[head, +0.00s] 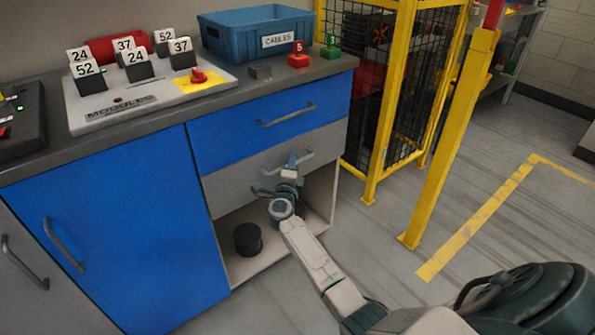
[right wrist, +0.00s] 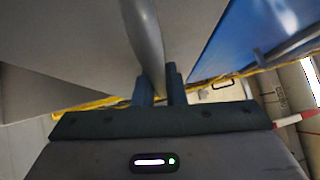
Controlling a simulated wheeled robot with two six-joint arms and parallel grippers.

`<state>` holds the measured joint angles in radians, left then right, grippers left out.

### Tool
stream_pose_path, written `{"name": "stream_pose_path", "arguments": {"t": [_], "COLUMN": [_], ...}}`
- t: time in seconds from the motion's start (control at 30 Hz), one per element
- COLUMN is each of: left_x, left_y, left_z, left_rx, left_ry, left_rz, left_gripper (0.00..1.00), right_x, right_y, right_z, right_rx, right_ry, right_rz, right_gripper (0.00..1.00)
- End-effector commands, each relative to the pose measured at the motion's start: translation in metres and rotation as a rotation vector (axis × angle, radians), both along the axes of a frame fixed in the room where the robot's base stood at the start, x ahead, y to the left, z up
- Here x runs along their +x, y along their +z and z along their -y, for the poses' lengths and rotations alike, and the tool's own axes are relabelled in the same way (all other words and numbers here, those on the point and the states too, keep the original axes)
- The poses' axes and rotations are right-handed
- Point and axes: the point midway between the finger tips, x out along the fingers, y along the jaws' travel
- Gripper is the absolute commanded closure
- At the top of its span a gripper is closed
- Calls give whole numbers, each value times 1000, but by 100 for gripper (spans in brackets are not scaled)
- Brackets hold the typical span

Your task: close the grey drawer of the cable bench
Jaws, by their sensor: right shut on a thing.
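The grey drawer (head: 240,185) is in the cable bench (head: 130,130), directly under a blue drawer (head: 230,135). Its front looks about level with the blue front; I cannot tell whether a small gap is left. My right gripper (head: 291,168) is at the grey drawer's bar handle (head: 306,156). In the right wrist view, the two fingers (right wrist: 160,88) are shut around the handle (right wrist: 146,35), with the grey front behind it. The gripper covers part of the handle in the head view. My left gripper is not in view.
Below the grey drawer is an open compartment with a dark round container (head: 248,239). A blue door (head: 120,220) is to its left. The bench top holds a MODULES board (head: 105,108) and a blue CABLES bin (head: 235,42). A yellow fence post (head: 450,140) stands on the right.

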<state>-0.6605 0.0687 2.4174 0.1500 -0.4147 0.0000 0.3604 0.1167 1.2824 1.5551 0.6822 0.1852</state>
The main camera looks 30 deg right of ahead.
Motion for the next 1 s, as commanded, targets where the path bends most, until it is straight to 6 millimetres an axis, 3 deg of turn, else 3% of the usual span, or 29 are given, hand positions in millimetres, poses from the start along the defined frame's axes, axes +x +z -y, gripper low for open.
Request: {"name": "stream_pose_path", "arguments": {"t": [0.37, 0.4, 0.43, 0.9, 1.0], "left_x": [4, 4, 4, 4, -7], "left_y": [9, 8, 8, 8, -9], "left_z": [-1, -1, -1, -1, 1], "left_rx": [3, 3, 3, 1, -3], "left_ry": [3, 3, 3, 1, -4], "left_rz": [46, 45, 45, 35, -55], "left_gripper": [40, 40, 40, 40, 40], "right_x": [7, 7, 7, 2, -9], "right_y": [0, 0, 1, -1, -3], "right_z": [-1, -1, -1, -6, -14], "right_rx": [1, 1, 1, 1, 1], "right_ry": [3, 3, 3, 3, 3], "right_rz": [0, 0, 0, -1, -2], "right_gripper": [100, 85, 80, 80, 80]}}
